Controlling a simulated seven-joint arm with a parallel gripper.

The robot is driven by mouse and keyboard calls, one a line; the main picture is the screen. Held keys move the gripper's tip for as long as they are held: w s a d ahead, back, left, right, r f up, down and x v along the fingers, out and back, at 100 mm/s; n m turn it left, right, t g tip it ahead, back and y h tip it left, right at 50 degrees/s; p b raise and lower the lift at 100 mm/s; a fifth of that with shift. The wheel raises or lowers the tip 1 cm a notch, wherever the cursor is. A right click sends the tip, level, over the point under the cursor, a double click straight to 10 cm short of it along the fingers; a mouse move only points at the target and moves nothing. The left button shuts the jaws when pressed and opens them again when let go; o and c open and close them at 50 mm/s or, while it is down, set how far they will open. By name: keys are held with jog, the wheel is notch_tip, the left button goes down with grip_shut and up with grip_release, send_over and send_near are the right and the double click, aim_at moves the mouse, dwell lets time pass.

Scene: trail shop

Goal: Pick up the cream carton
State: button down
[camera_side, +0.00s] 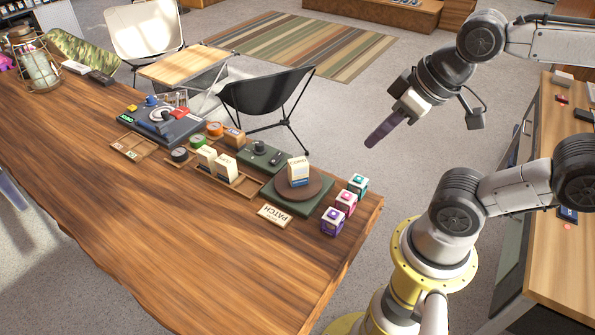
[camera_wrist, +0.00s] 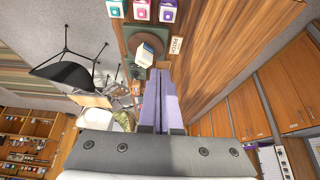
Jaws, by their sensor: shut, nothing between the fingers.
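A cream carton (camera_side: 298,170) with a blue band near its bottom stands upright on a round brown disc (camera_side: 291,190) on a dark green base. In the wrist view the cream carton (camera_wrist: 146,56) shows on the disc just beyond my fingertips. Two more cream-coloured packs (camera_side: 227,167) stand in a wooden tray (camera_side: 242,186) to its left. My gripper (camera_side: 370,144) has long purple fingers, shut and empty. It hangs in the air to the right of the table, above and apart from the carton. In the wrist view the gripper (camera_wrist: 157,73) points towards the disc.
Teal, pink and purple boxes (camera_side: 345,202) line the table's right end beside the disc. A PATCH card (camera_side: 275,216) lies in front. A green device (camera_side: 260,156) sits behind the disc, and a black chair (camera_side: 268,101) stands beyond the table. The table's front is clear.

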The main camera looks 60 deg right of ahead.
jog(key=c, duration=1.5)
grip_release()
jog(key=shift+c, duration=0.2)
jog(key=o, duration=1.4)
